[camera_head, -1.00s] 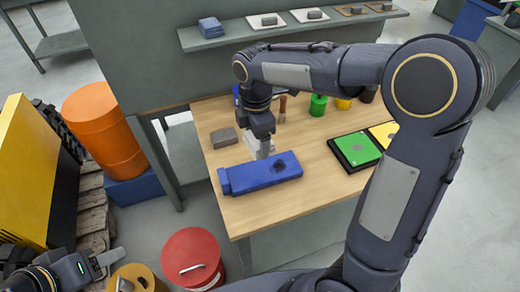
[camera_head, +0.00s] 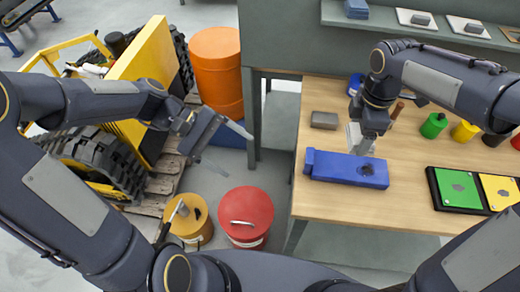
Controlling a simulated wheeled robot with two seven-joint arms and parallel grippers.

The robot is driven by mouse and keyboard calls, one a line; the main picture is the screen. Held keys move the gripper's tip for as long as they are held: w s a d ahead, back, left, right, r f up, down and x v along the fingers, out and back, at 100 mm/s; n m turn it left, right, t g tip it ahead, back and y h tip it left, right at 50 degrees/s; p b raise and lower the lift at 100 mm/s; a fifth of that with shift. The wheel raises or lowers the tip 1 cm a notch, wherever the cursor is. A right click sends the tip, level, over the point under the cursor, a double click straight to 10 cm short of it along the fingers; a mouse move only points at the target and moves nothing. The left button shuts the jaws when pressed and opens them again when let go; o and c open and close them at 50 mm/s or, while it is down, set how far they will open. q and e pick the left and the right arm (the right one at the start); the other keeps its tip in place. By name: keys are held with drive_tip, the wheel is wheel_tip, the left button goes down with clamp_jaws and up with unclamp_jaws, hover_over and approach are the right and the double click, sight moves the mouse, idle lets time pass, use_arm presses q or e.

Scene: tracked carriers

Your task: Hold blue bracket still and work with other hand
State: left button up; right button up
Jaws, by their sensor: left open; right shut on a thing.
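The blue bracket (camera_head: 335,168) lies flat on the wooden table near its left front edge, with a dark round recess toward its right end. My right gripper (camera_head: 360,147) comes down from above onto the bracket's back edge and is shut on it; the exact contact is partly hidden by the fingers. My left gripper (camera_head: 224,132) is open and empty, in the air left of the table, well apart from the bracket.
A grey block (camera_head: 324,120) lies behind the bracket. Green (camera_head: 460,190) and yellow (camera_head: 502,191) pads sit in a black tray at right. Green (camera_head: 433,126) and yellow (camera_head: 464,131) cylinders stand behind. A red bucket (camera_head: 246,214) and an orange drum (camera_head: 217,72) stand left of the table.

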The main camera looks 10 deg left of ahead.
use_arm(q)
drive_tip(key=w+d+f+n+t+h, duration=0.1)
drive_tip(key=w+d+f+n+h, duration=0.4)
drive_tip(key=w+f+n+h, duration=0.6)
drive_tip(key=d+y, duration=0.1)
drive_tip(key=d, duration=0.3)
drive_tip(key=d+f+m+y, duration=0.1)
drive_tip(key=d, duration=0.3)
drive_tip(key=d+f+y, duration=0.1)
drive_tip(key=d+y, duration=0.1)
drive_tip(key=d, duration=0.2)
drive_tip(key=shift+s+f+m, duration=0.15)
drive_tip(key=shift+s+m, duration=0.15)
drive_tip(key=shift+s, duration=0.1)
drive_tip(key=c, duration=1.4)
